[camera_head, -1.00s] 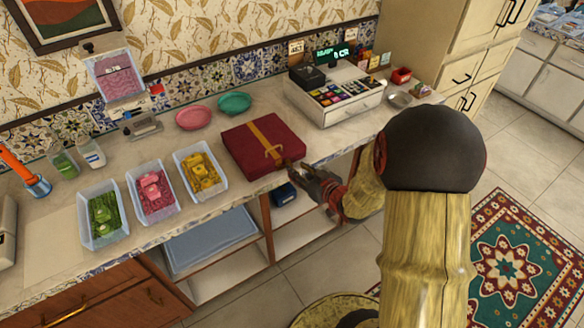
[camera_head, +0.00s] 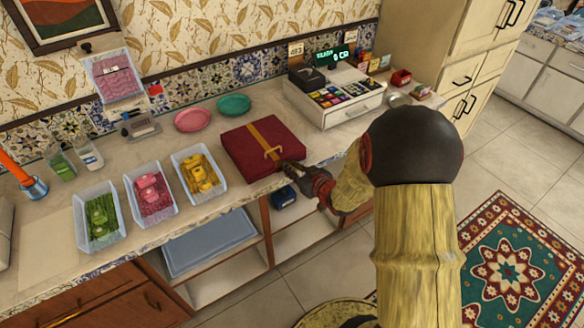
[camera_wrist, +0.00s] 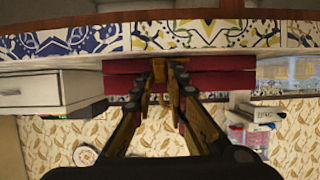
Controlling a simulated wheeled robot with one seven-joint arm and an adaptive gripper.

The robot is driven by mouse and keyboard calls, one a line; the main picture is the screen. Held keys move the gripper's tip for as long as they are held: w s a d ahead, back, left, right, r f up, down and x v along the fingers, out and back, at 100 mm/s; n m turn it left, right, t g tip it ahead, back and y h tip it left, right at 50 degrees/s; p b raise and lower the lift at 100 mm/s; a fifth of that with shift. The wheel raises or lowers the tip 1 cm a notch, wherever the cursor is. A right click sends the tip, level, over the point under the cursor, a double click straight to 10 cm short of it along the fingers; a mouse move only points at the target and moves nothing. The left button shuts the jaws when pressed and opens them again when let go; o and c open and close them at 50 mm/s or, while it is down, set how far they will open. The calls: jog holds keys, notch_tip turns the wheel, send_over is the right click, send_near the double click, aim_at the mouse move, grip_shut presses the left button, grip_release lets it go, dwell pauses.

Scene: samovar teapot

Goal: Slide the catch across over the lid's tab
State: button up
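The dark red box (camera_head: 243,152) with its lid sits on the counter in the head view, a gold strap (camera_head: 262,132) running over its top to a gold fitting (camera_head: 273,152) at the front edge. The catch and the lid's tab cannot be told apart at this size. My gripper (camera_head: 287,166) is at the box's front face, just below that edge. In the wrist view the box's red front (camera_wrist: 222,80) lies behind my gripper (camera_wrist: 167,68), whose fingertips are close together at a gold part. The fingers hide most of it; whether they grip it is unclear.
A cash register (camera_head: 335,95) stands right of the box. Pink (camera_head: 193,120) and teal (camera_head: 234,105) plates lie behind it. Several clear trays stand to the left, the nearest with yellow contents (camera_head: 200,172). Open shelves (camera_head: 215,245) are below the counter.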

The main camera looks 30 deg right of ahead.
aim_at(278, 169)
grip_shut()
dwell(0.3)
jog(key=shift+a, duration=1.65)
jog(key=shift+o, duration=2)
grip_release()
jog(key=shift+a, duration=0.15)
jog(key=shift+o, duration=0.4)
jog(key=shift+s, duration=0.1)
